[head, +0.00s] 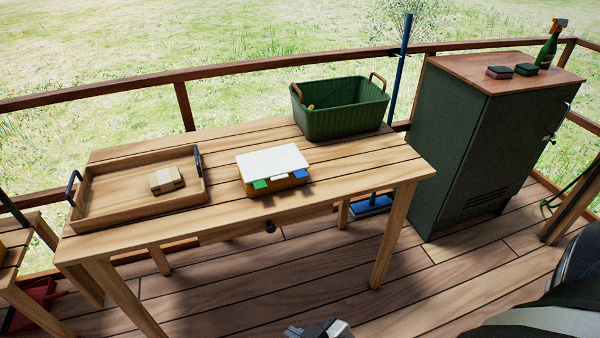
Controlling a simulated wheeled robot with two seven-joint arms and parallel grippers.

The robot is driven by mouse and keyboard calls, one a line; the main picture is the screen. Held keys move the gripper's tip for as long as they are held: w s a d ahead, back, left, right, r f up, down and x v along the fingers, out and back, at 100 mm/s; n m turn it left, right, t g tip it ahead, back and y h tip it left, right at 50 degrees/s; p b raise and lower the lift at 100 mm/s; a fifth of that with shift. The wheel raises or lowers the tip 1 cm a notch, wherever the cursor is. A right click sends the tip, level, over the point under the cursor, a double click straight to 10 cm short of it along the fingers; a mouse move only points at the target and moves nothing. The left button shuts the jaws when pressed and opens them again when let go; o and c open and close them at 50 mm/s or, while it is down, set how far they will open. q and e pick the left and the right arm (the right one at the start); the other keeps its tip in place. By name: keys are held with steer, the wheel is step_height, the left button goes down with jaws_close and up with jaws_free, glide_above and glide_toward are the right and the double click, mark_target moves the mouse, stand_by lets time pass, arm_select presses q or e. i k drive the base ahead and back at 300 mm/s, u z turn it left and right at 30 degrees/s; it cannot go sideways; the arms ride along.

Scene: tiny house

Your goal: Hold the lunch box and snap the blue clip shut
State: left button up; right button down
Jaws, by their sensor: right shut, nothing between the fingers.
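The lunch box (291,184) stands on the wooden table near its front edge. It has an orange body and a white lid (272,160) lying over the top. Along its front are a green clip, a white clip and the blue clip (301,174) at the right end. The blue clip appears to stick outward, but it is small and I cannot tell its exact angle. My right gripper (320,328) shows only in part at the bottom edge, shut and empty, well in front of the table and apart from the box. My left gripper is not in view.
A wooden tray (135,217) with a beige block (165,180) is left of the box. A green basket (345,113) stands behind it to the right. A dark green cabinet (460,150) holds sponges and a bottle (548,50). The table front right is clear.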

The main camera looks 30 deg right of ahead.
mark_target(301, 174)
steer(key=k, duration=0.5)
steer(key=z, duration=1.45)
steer(key=i, duration=0.85)
